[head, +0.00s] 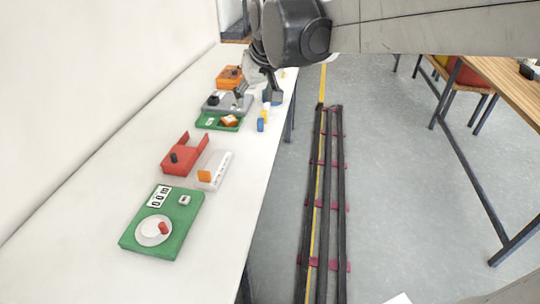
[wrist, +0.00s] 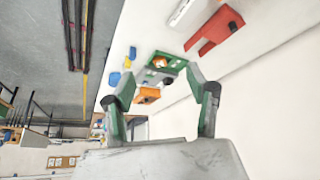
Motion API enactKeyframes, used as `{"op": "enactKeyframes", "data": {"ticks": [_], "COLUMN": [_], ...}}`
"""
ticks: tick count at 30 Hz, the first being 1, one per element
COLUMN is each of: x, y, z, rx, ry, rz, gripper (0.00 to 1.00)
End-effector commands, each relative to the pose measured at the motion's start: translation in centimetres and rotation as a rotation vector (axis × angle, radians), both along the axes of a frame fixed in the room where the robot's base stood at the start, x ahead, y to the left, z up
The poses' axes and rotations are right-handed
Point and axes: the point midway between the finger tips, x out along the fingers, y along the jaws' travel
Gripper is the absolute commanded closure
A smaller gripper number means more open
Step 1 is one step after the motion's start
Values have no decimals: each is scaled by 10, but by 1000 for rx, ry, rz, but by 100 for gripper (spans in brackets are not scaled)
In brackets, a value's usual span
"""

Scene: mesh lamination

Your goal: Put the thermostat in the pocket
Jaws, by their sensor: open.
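My gripper (head: 259,90) is open above the far part of the white bench, and its spread fingers also frame the wrist view (wrist: 160,84). Nothing is held between them. Below and between the fingers lie a small green tray (wrist: 172,69) with an orange piece (wrist: 158,61) in it and an orange block (wrist: 149,93). In the head view the green tray (head: 206,123) holds the orange piece (head: 230,120), with a grey fixture (head: 212,106) just behind it, partly hidden by my gripper. I cannot tell which piece is the thermostat or which recess is the pocket.
The orange block (head: 229,77) stands farther back. Blue and yellow pieces (head: 261,125) lie near the bench's right edge. Nearer are a red bracket (head: 185,156), a white box (head: 214,171) and a green board (head: 185,226) with a white dial. Floor rails (head: 328,200) run alongside.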

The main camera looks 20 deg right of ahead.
Motion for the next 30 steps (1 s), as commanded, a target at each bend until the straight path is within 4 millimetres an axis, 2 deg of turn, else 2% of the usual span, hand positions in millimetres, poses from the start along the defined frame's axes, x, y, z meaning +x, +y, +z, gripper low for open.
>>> {"op": "enactKeyframes", "data": {"ticks": [1, 8, 15, 18, 24, 30], "x": [-21, -98, -173, -199, -229, -236], "y": [0, 1, 1, 1, 0, 0], "z": [-1, -12, -41, -56, -77, -83], "rx": [0, 5, 11, 13, 16, 17], "ry": [-6, -36, -68, -81, -96, -100], "rz": [-5, -32, -60, -70, -82, -86], "gripper": [48, 48, 48, 48, 48, 48]}}
